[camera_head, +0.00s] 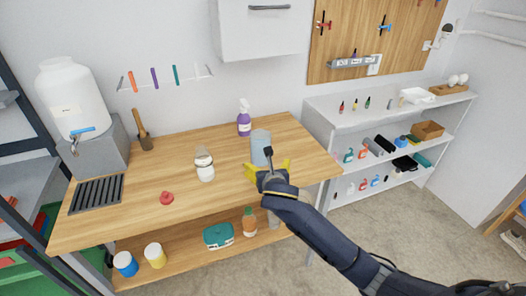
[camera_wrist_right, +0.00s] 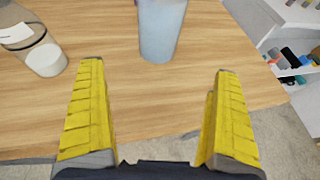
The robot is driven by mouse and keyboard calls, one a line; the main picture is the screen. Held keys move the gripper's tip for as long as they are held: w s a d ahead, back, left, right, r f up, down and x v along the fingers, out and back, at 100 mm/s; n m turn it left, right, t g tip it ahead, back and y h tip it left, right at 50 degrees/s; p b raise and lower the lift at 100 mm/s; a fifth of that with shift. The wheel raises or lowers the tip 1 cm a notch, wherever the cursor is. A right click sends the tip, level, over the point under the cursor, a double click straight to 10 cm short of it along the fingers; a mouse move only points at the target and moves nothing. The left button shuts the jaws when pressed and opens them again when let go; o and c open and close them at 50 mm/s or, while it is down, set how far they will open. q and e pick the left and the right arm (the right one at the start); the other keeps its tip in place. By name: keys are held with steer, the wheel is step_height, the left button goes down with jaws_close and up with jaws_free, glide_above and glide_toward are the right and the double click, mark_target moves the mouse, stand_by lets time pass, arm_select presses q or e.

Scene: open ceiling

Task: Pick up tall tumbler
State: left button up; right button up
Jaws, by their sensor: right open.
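The tall tumbler (camera_head: 261,146) is a pale blue-grey cylinder standing upright on the wooden workbench (camera_head: 230,188), toward its right part. In the right wrist view the tumbler (camera_wrist_right: 160,28) shows at the top middle, beyond the fingertips and between their lines. My right gripper (camera_head: 268,170) has yellow fingers and is just in front of the tumbler in the head view, hiding its lower part. In the right wrist view the right gripper (camera_wrist_right: 157,68) is open and empty, with a gap between it and the tumbler. My left gripper is out of view.
A glass jar (camera_head: 204,165) with white contents stands left of the tumbler; a purple spray bottle (camera_head: 244,118) stands behind it. A red ring-like item (camera_head: 167,198) lies farther left. Bare bench top separates them. A white shelf unit (camera_head: 330,108) stands to the right.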

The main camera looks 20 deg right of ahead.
mark_target(263, 157)
steer(key=x, duration=1.1)
steer(key=shift+w+f, duration=0.15)
steer(key=shift+w, duration=0.1)
steer(key=shift+x, duration=2.6)
steer(key=shift+a+f, duration=0.1)
steer(key=shift+c, duration=0.2)
steer(key=c, duration=1.5)
steer(key=shift+c, duration=0.7)
steer(key=shift+r, duration=0.3)
